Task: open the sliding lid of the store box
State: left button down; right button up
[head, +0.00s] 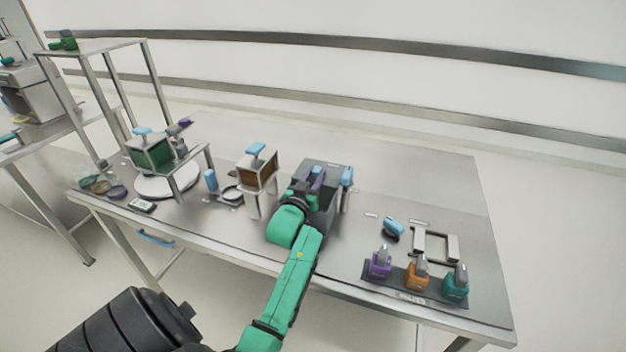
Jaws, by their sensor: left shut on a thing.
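The store box appears to be the dark grey box (329,201) at the middle of the table in the head view, with a flat dark top (322,163). My left gripper (313,180), on the green arm reaching in from below, is over this box. The gripper and wrist hide the near side of the box, so how far the lid stands open cannot be told. My right gripper is not in view.
A blue-topped post (347,176) stands close right of the box. A brown box on legs (257,172) stands to the left. A rack (415,285) with purple, orange and teal pieces lies front right. The back right of the table is clear.

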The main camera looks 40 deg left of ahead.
pick_arm(q)
jog(key=c, duration=0.6)
grip_release()
jog(key=shift+w+f, duration=0.1)
jog(key=shift+f, duration=0.15)
jog(key=shift+c, duration=0.2)
jog(key=shift+r, duration=0.1)
jog(key=b+v, duration=0.2)
jog(key=v, duration=1.2)
jog(key=shift+s, duration=0.3)
jog(key=shift+d, duration=0.15)
